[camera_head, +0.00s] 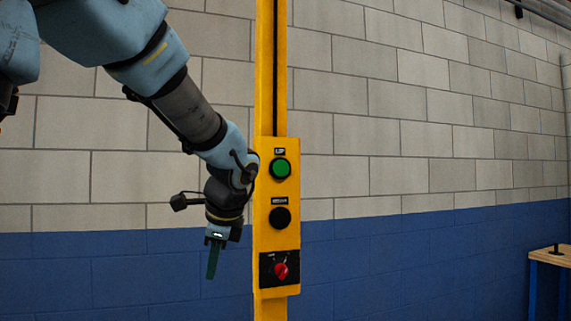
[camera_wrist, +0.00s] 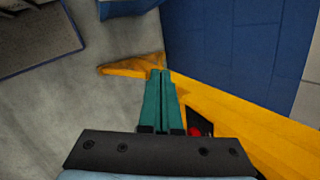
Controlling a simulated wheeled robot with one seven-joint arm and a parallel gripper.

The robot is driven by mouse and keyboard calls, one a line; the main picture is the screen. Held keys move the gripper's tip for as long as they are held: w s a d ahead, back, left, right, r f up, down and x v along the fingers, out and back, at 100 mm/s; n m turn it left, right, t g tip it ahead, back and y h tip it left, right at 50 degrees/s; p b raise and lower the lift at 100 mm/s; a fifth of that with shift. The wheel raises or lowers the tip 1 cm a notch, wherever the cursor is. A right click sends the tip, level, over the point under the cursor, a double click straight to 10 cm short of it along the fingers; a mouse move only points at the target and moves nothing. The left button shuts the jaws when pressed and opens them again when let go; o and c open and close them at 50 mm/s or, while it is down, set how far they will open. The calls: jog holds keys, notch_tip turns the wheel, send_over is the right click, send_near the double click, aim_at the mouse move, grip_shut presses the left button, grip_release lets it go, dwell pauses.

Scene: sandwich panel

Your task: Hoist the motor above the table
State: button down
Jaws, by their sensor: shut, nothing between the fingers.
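A yellow control panel (camera_head: 264,225) is fixed on a yellow post (camera_head: 265,60). It carries a green button (camera_head: 281,168) labelled UP at the top, a black button (camera_head: 280,217) below it, and a red rotary switch (camera_head: 281,270) at the bottom. My gripper (camera_head: 212,263) points down, left of the panel and apart from it, at about the switch's height. Its green fingers are together and empty; they also show in the wrist view (camera_wrist: 159,95). The red switch is partly visible in the wrist view (camera_wrist: 196,131) beside the fingers. The motor is not visible.
A table (camera_head: 551,258) with a blue frame stands at the far right. A block and blue wall (camera_head: 400,250) is behind the post. In the wrist view, a dark-edged flat grey object (camera_wrist: 38,38) lies on the floor at the upper left.

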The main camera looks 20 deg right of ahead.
jog(key=s+d+r+m+t, duration=0.2)
jog(key=d+r+m, duration=0.3)
jog(key=r, duration=0.3)
jog(key=s+d+r+m+t+h, duration=0.1)
jog(key=s+d+r+m, duration=0.3)
jog(key=r, duration=0.5)
jog(key=s+d+r+m+t+h, duration=0.1)
jog(key=s+d+r+m+t, duration=0.2)
jog(key=d+r+m, duration=0.3)
notch_tip(320, 180, up, 4)
jog(key=shift+s+d+f, duration=0.2)
jog(key=shift+d+f, duration=0.05)
jog(key=shift+d, duration=0.25)
jog(key=p, duration=0.2)
send_near(281, 169)
notch_tip(281, 169, down, 4)
jog(key=w, duration=0.2)
jog(key=shift+w+d+r+p, duration=0.1)
jog(key=shift+w+r+p, duration=0.15)
jog(key=shift+w+p, duration=0.55)
jog(key=shift+w+d+f, duration=0.1)
jog(key=shift+w, duration=0.75)
jog(key=shift+w, duration=0.1)
